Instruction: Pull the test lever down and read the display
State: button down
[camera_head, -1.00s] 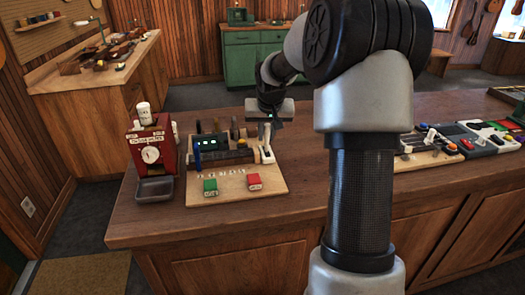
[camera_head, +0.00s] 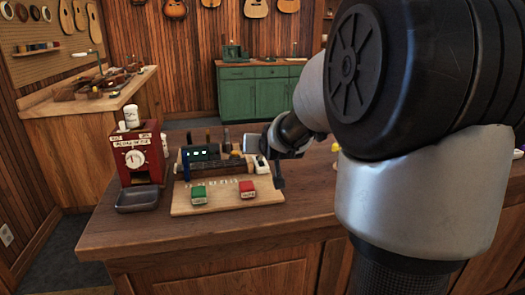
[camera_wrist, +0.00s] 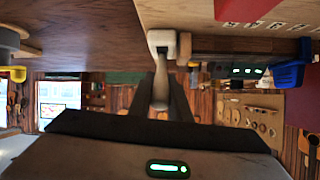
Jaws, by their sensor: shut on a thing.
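The test board (camera_head: 225,205) is a pale wooden panel on the counter. Its display (camera_head: 197,155) is a dark unit with small lit characters, too small to read; in the wrist view the lit display (camera_wrist: 247,70) appears upside down. The lever's white mount (camera_head: 262,166) is at the board's right end. My gripper (camera_head: 279,175) is beside it, at its right front. In the wrist view, my gripper's fingers (camera_wrist: 161,88) are closed around the pale lever (camera_wrist: 162,50). My gripper hides much of the lever in the head view.
A red machine with a dial (camera_head: 139,158) and a grey tray (camera_head: 138,197) stand to the left. My arm covers the right side. The front counter strip (camera_head: 190,235) is clear.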

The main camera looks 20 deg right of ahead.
jog(key=shift+r, duration=0.1)
dwell(0.3)
jog(key=c, duration=1.6)
grip_release()
jog(key=shift+c, duration=0.2)
